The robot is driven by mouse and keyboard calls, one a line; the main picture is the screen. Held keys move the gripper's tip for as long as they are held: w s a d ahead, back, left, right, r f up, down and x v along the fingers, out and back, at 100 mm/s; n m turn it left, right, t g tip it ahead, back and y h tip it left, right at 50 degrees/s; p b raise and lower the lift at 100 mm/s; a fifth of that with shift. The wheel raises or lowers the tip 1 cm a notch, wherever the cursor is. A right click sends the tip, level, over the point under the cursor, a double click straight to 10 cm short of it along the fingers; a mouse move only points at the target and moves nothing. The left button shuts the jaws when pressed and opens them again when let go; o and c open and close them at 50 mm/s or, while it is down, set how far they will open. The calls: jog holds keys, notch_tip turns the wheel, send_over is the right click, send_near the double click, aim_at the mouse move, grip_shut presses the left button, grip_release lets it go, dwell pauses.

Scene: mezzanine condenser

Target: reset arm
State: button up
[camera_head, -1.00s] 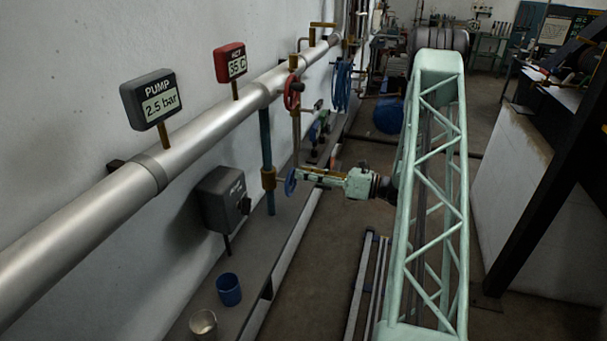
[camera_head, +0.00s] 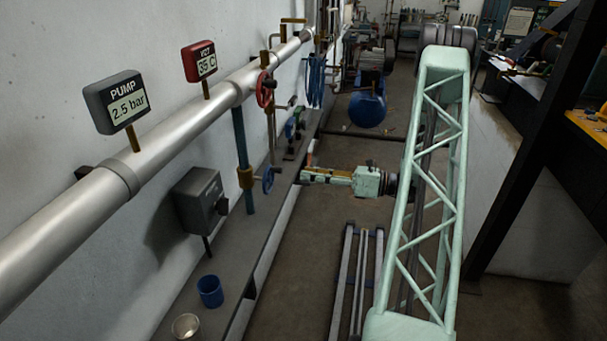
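My gripper (camera_head: 304,176) is at the end of my pale green lattice arm, in the middle of the head view. It points left toward the wall pipes. A small blue valve wheel (camera_head: 268,180) on the vertical blue pipe (camera_head: 239,150) is just left of the fingertips, with a visible gap between them. No object shows in the gripper. Its fingers are seen from the side and small, so their opening is not clear.
A red valve wheel (camera_head: 265,89) sits higher on the wall piping. The pump display (camera_head: 120,102) reads 2.5 bar. A blue cup (camera_head: 210,291) and a metal cup (camera_head: 186,326) stand on the ledge. A dark post (camera_head: 520,150) rises at right. A blue tank (camera_head: 367,108) stands behind.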

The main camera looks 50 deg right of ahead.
jog(key=shift+s+d, duration=0.15)
jog(key=shift+s, duration=0.15)
dwell(0.6)
jog(key=s+a+r+n+g+y, duration=0.1)
jog(key=a+r+n+g, duration=0.35)
jog(key=a, duration=0.65)
jog(key=a+r+n+g+y+b, duration=0.1)
jog(key=a+r+n+g, duration=0.35)
jog(key=a, duration=0.65)
jog(key=s+a+r+n+g+y, duration=0.1)
jog(key=a+r+n+g+y, duration=0.15)
jog(key=a+r+n, duration=0.6)
jog(key=s+a+r+n+g+h+b, duration=0.1)
jog(key=s+a+g+h, duration=0.1)
jog(key=s+a, duration=0.35)
jog(key=s+a+r+n+g+h, duration=0.2)
jog(key=s+a+g, duration=0.1)
jog(key=a, duration=0.6)
jog(key=s+a+r+n+t+h+b, duration=0.1)
jog(key=s+a+r+n+t+h, duration=0.1)
jog(key=s+n+h, duration=0.2)
jog(key=s+a+r+n+t+h+b, duration=0.2)
jog(key=s+n+h, duration=0.3)
jog(key=s+n, duration=0.4)
jog(key=shift+s+r+n+t, duration=0.35)
jog(key=shift+s+r, duration=0.3)
jog(key=shift+s, duration=2.85)
